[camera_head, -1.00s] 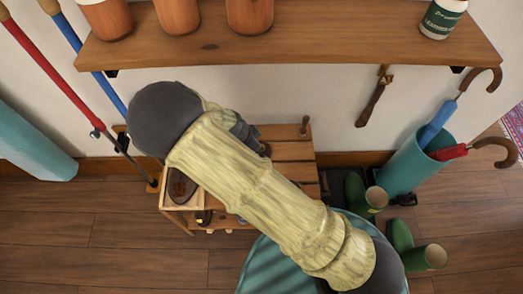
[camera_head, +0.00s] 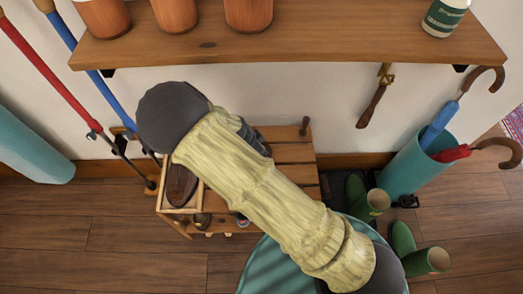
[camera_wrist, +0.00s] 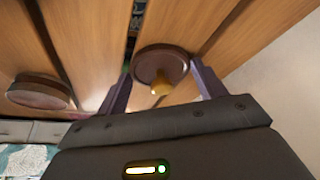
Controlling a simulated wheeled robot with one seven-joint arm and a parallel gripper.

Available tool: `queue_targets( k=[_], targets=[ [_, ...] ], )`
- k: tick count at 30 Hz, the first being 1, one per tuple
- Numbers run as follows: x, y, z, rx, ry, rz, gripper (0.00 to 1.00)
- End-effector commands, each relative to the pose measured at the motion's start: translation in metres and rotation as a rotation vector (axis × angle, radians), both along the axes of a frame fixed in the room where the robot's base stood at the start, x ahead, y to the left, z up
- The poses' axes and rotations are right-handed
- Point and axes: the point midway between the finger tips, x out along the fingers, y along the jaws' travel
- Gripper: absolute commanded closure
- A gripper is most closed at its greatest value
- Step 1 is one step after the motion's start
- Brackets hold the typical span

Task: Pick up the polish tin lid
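The fingers are apart, with a gap visible beside the disc. A second flat, round brown piece (camera_wrist: 38,93) sits on the slats to the left, outside the fingers. In the head view my arm covers the fingertips and whatever is between them.
A wooden box (camera_head: 183,211) holds a dark brush (camera_head: 181,186). A shelf (camera_head: 330,45) overhangs behind. Green boots (camera_head: 405,240) and a teal umbrella stand (camera_head: 405,168) are right.

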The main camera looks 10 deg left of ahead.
Motion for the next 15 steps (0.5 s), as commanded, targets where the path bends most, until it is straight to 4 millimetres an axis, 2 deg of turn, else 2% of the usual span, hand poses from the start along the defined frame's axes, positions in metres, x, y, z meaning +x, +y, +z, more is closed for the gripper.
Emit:
queue_targets(
  k=[10, 15],
  targets=[
    [0.001, -0.001, 0.003, 0.0, 0.0, -0.004, 0.52],
    [0.001, -0.002, 0.023, 0.002, 0.0, -0.006, 0.52]
  ],
)
